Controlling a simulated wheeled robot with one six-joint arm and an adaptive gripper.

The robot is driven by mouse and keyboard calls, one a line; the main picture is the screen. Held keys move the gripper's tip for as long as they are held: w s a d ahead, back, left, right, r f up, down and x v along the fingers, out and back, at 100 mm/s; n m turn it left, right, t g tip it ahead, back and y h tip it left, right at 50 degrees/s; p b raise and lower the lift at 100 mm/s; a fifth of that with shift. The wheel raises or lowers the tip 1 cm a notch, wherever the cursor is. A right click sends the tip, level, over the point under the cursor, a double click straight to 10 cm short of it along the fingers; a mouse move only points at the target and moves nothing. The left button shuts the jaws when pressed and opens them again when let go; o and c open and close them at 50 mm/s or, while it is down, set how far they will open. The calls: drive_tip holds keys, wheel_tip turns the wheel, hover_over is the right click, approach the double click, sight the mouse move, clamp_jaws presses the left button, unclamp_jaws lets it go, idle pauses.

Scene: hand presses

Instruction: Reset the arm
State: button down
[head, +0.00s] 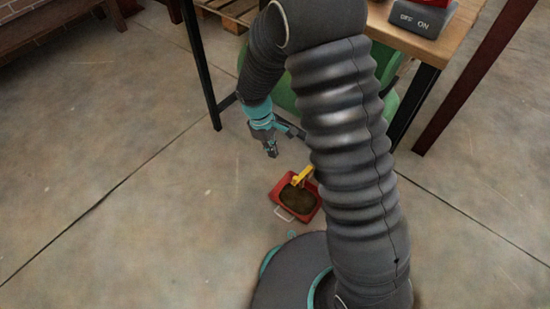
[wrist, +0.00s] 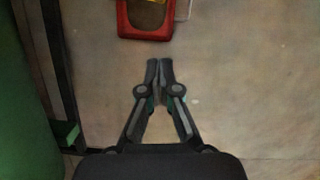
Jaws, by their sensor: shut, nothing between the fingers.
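My gripper (head: 272,151) hangs at the end of my bent arm, pointing down over the concrete floor in the head view. In the wrist view my gripper (wrist: 160,64) has its fingertips together with nothing between them. A red tray-like thing (head: 275,192) with a dark brown inside, a yellow part (head: 301,177) and a pale handle lies on the floor just below and right of the gripper in the head view. Its red rim (wrist: 146,34) shows at the top of the wrist view, beyond the fingertips and apart from them.
A green rounded thing (head: 284,92) is under the table. The floor (head: 110,200) on the left is clear.

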drive_tip(key=shift+v, duration=0.95)
drive_tip(key=s+d+r+m+t+p, duration=0.2)
drive_tip(key=s+d+r+m, duration=0.2)
drive_tip(key=r, duration=0.7)
drive_tip(key=s+d+r+m+t+y+p, duration=0.1)
drive_tip(key=s+d+r+m+t+p, duration=0.1)
drive_tip(key=s+d+r+m, duration=0.2)
drive_tip(key=s+d+r+m+t+y+p, duration=0.1)
drive_tip(key=s+d+r, duration=0.8)
drive_tip(key=r, duration=1.1)
drive_tip(key=s+m+t+p, duration=0.1)
drive_tip(key=s+m+t, duration=0.1)
drive_tip(key=m, duration=0.1)
drive_tip(key=shift+d, duration=0.35)
drive_tip(key=shift+d, duration=0.1)
idle(0.5)
